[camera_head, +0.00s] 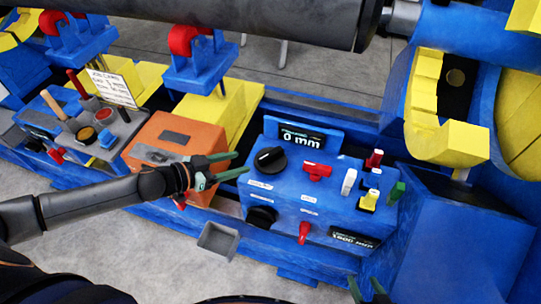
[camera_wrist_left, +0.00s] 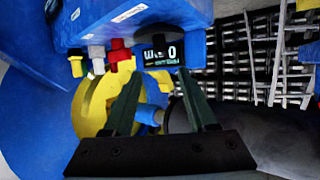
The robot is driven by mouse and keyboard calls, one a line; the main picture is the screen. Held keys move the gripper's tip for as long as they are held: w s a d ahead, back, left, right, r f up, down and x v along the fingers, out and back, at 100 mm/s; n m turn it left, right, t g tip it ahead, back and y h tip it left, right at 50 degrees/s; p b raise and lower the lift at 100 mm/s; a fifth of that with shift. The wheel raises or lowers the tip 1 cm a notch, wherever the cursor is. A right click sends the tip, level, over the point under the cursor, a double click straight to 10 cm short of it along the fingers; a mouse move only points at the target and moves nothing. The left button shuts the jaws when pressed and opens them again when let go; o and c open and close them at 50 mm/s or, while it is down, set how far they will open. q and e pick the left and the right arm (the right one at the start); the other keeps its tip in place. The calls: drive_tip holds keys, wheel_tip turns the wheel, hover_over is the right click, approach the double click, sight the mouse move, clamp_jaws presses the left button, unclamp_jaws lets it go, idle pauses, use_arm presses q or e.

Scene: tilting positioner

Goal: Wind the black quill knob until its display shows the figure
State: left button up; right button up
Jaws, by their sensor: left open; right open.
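A black knob (camera_head: 270,160) sits on top of the blue control box (camera_head: 325,205), beside a display (camera_head: 302,140) that reads 0 mm. A second black knob (camera_head: 262,216) is on the box's front face; the small labels are too blurred to tell which is the quill knob. My left gripper (camera_head: 242,164) is open and empty, just left of the upper knob and apart from it. The left wrist view shows its open fingers (camera_wrist_left: 160,88) and the display (camera_wrist_left: 162,50) upside down. My right gripper (camera_head: 366,286) is open at the bottom edge, partly cut off.
Red, white, yellow and green controls (camera_head: 368,180) crowd the box's right side. A lower display (camera_head: 354,238) is on its front. An orange box (camera_head: 170,145) stands left, under my left arm. A job card (camera_head: 110,88) has small text. A large dark cylinder (camera_head: 230,20) spans the top.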

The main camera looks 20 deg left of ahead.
sight(268, 154)
use_arm(q)
drive_tip(key=b+x, duration=0.1)
drive_tip(key=x, duration=1.1)
drive_tip(key=shift+w+f, duration=0.2)
clamp_jaws()
